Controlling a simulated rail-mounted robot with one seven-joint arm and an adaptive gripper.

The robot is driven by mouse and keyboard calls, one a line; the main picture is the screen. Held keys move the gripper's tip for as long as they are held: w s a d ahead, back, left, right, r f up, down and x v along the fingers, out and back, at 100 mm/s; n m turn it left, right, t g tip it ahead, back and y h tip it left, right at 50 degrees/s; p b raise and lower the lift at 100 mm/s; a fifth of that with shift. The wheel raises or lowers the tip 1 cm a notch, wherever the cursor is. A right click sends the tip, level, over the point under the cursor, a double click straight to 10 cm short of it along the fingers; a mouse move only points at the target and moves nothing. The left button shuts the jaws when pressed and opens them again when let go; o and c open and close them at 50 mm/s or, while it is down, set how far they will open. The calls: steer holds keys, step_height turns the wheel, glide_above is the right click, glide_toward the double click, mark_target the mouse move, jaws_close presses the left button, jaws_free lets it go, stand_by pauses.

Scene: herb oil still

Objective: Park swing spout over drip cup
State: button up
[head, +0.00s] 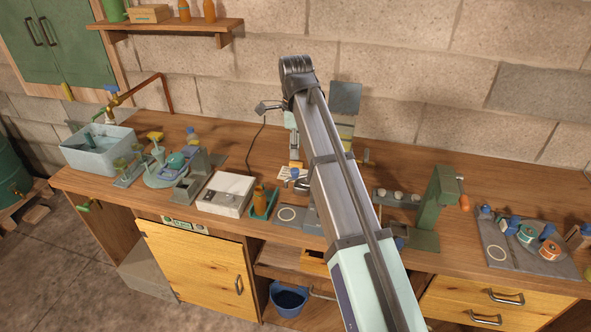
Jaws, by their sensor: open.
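A copper pipe with a brass tap and blue handle (116,100) reaches from the back wall over the grey basin (72,157) at the left end of the bench. It is the only spout-like part I can make out, and I cannot tell whether it is the swing spout. No drip cup can be told for certain among the small items. My arm rises from the bottom, bends high over the middle of the bench and comes down behind its own thick link. That link hides the arm's end, so I cannot make out my gripper or its fingertips.
A white box (226,194) and a teal tray with a brown bottle (259,196) stand left of my arm. A green press-like stand (436,200) is to the right. A grey board (507,262) holds spools farther right. A blue bucket (288,299) sits below the bench.

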mark_target(296, 170)
step_height(296, 170, down, 8)
steer(key=shift+f+p, duration=0.25)
steer(key=shift+p, duration=0.75)
jaws_close()
